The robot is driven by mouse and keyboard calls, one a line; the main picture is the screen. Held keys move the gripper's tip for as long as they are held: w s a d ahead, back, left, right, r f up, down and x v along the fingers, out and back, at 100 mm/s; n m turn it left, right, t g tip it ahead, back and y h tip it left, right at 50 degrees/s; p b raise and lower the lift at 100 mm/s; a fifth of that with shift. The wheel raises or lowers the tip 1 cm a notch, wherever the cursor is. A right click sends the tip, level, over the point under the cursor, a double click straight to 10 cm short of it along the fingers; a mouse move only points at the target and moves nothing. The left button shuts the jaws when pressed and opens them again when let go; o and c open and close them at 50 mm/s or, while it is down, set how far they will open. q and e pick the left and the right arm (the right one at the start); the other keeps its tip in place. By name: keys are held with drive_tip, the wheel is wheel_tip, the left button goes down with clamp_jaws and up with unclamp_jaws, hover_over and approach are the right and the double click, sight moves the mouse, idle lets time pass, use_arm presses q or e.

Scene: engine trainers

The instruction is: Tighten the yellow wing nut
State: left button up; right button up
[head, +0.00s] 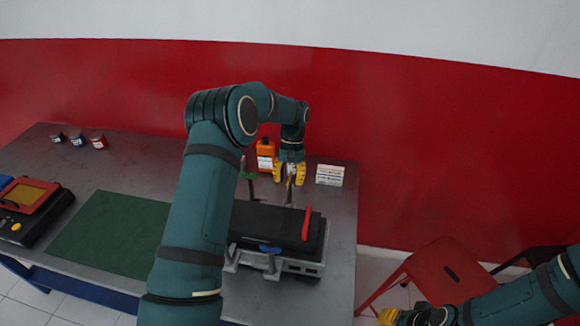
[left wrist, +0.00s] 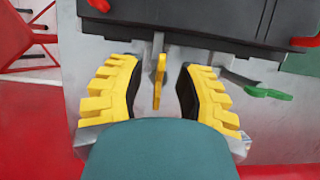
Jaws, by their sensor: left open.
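The yellow wing nut (left wrist: 160,78) shows in the left wrist view as a narrow upright piece beside a thin grey rod. My left gripper (left wrist: 157,95) is open, with one yellow finger on each side of the wing nut and a gap to both. In the head view my left gripper (head: 289,174) points down behind the black-topped engine trainer (head: 262,222), and the wing nut is hard to make out there. My right gripper (head: 388,316) is at the bottom edge, far from the trainer, and its fingers are too small to judge.
A green wing nut (left wrist: 265,92) sits close to the right finger. A red lever (head: 306,223) and a blue wing nut (head: 270,249) are on the trainer. An orange bottle (head: 265,153) and a white box (head: 329,175) stand behind. The green mat (head: 113,232) is clear.

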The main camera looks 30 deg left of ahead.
use_arm(q)
drive_tip(key=v, duration=1.1)
drive_tip(key=shift+r, duration=0.3)
drive_tip(key=shift+f, duration=0.1)
